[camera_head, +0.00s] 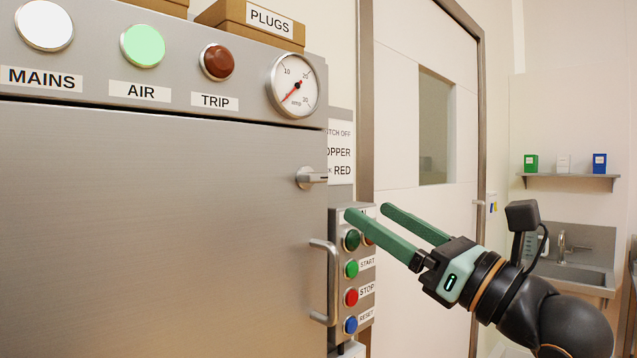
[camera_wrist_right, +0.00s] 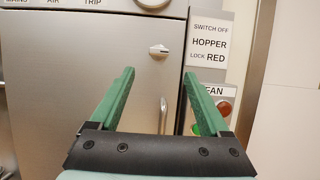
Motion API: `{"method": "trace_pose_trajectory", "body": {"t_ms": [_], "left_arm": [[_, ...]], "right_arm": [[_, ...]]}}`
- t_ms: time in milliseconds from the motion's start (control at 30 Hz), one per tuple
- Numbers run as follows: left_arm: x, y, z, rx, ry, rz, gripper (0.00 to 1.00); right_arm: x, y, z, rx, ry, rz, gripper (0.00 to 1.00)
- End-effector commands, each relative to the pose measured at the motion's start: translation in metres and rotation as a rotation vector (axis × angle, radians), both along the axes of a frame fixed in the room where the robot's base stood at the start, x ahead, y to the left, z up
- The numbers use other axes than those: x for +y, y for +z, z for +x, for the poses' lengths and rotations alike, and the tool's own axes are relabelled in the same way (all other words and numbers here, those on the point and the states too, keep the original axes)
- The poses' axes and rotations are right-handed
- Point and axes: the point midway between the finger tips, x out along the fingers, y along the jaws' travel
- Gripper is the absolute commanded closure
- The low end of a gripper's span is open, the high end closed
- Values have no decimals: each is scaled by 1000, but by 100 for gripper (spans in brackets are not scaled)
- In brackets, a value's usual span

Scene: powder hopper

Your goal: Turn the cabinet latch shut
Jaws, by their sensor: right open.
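The cabinet latch (camera_head: 311,178) is a small metal knob with a short lever, near the upper right corner of the grey cabinet door (camera_head: 150,230). Its lever lies about level, pointing right. The door looks flush with the cabinet front. The latch also shows in the right wrist view (camera_wrist_right: 158,50), ahead of and between the fingertips in the picture. My right gripper (camera_head: 367,211) has green fingers, spread apart and empty, to the right of and a little below the latch in the head view. It appears apart from the latch. My left gripper is out of view.
A vertical door handle (camera_head: 324,283) sticks out below the latch. A button box (camera_head: 352,295) stands beside the cabinet, behind my right fingers in the head view. A gauge (camera_head: 295,86) and lamps sit above the door. A room door (camera_head: 410,120) is behind.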

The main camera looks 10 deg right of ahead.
Motion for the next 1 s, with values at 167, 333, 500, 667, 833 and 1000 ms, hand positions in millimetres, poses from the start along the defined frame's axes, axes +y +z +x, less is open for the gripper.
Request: {"method": "trace_pose_trajectory", "body": {"t_ms": [167,333,500,667,833,1000], "left_arm": [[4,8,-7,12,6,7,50],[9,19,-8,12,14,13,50],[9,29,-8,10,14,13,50],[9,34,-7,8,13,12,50],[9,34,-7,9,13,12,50],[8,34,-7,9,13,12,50]], "right_arm": [[18,17,26,2,5,1,20],[37,31,53,2,5,0,20],[51,40,74,2,5,1,20],[58,43,85,2,5,0,20],[60,43,88,2,5,0,20],[59,43,88,2,5,0,20]]}}
